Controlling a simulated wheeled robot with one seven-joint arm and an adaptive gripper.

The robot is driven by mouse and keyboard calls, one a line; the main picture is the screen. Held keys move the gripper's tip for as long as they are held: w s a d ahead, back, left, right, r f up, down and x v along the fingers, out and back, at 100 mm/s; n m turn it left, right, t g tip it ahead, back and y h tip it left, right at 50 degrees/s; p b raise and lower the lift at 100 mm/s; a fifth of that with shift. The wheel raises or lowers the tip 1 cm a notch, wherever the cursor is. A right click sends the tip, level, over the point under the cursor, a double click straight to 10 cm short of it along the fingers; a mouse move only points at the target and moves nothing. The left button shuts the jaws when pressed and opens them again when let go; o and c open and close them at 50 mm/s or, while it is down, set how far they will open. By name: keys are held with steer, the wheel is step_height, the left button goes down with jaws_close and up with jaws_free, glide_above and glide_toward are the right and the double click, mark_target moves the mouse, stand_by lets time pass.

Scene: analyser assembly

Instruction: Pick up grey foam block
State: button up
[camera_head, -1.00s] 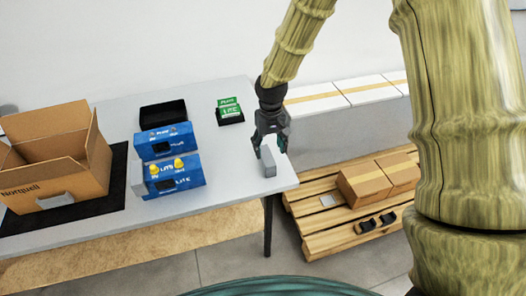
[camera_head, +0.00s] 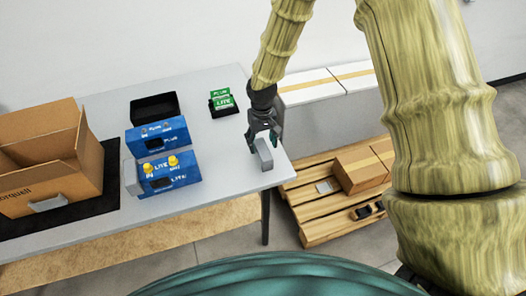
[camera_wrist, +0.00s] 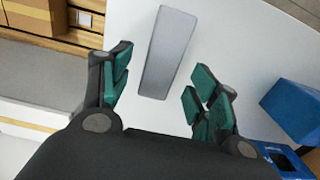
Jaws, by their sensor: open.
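The grey foam block (camera_head: 264,155) stands on the table near its right end in the head view. In the wrist view the grey foam block (camera_wrist: 168,52) is a long grey bar lying ahead of and between the two green-padded fingers. My gripper (camera_head: 264,140) is open and just above and behind the block in the head view. In the wrist view my gripper (camera_wrist: 158,85) has its fingers spread, with a clear gap on both sides of the block. The fingers do not appear to touch it.
Blue boxes (camera_head: 170,176) stand left of the block on the table (camera_head: 218,170). An open cardboard box (camera_head: 45,165) is at far left. A wooden pallet (camera_head: 315,211) with cartons is beyond the table's right edge.

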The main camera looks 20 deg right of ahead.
mark_target(263, 149)
steer(key=shift+s+f+p, duration=0.2)
steer(key=shift+f+p, duration=0.15)
steer(key=shift+f, duration=0.4)
steer(key=shift+s+f+p, duration=0.15)
steer(key=shift+f+p, duration=0.15)
steer(key=shift+f, duration=0.45)
steer(key=shift+s+f+p, duration=0.2)
steer(key=shift+f+p, duration=0.15)
steer(key=shift+f, duration=0.4)
steer(key=shift+c, duration=0.4)
steer(key=c, duration=0.9)
